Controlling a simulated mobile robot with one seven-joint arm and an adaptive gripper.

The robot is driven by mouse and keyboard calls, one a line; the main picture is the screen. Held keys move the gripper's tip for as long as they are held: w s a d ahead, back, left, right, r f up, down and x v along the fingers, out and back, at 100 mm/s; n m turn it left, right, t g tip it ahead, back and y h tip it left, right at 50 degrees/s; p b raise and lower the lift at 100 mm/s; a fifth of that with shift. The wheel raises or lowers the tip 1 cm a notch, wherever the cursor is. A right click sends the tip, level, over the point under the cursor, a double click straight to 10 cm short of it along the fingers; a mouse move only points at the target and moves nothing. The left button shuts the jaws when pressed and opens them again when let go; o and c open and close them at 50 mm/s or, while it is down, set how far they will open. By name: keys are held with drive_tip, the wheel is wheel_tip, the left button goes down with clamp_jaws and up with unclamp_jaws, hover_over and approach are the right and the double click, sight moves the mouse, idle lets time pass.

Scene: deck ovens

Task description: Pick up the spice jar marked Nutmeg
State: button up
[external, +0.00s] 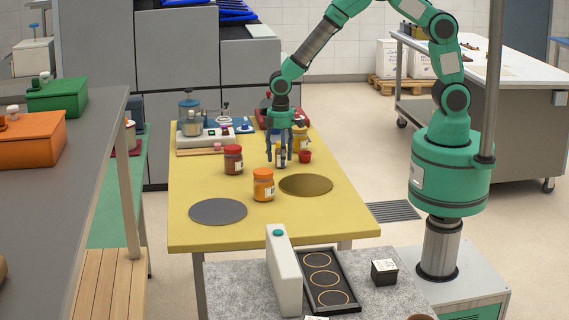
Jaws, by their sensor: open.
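My gripper (279,160) is open and points down over the yellow table. A small jar with a pale label (281,156) shows between its fingers; I cannot tell whether they touch it. A red jar (233,161) stands to the left, and an orange jar (263,186) stands nearer the camera. A yellow container (301,140) stands behind my gripper to the right. The lettering on the labels is too small to read, so I cannot tell which jar is marked Nutmeg.
The yellow table (190,235) bears a grey disc (218,212), a brownish-gold disc (306,185) and a small red object (305,156). A white appliance (191,131) and other items crowd its far end. The near end of the table is mostly clear.

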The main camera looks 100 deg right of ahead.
clamp_jaws()
drive_tip(key=shift+r, duration=0.15)
drive_tip(key=shift+r, duration=0.5)
drive_tip(key=shift+s+r+p, duration=0.25)
drive_tip(key=shift+r+p, duration=0.1)
drive_tip(key=shift+r, duration=0.3)
drive_tip(key=shift+s+r+p, duration=0.2)
drive_tip(key=shift+r+p, duration=0.15)
drive_tip(key=shift+r, duration=0.25)
drive_tip(key=s, duration=0.5)
drive_tip(key=s+a+p, duration=0.1)
drive_tip(key=s, duration=0.4)
drive_tip(key=s+a+r+p, duration=0.1)
drive_tip(key=s, duration=0.4)
drive_tip(key=shift+r, duration=0.1)
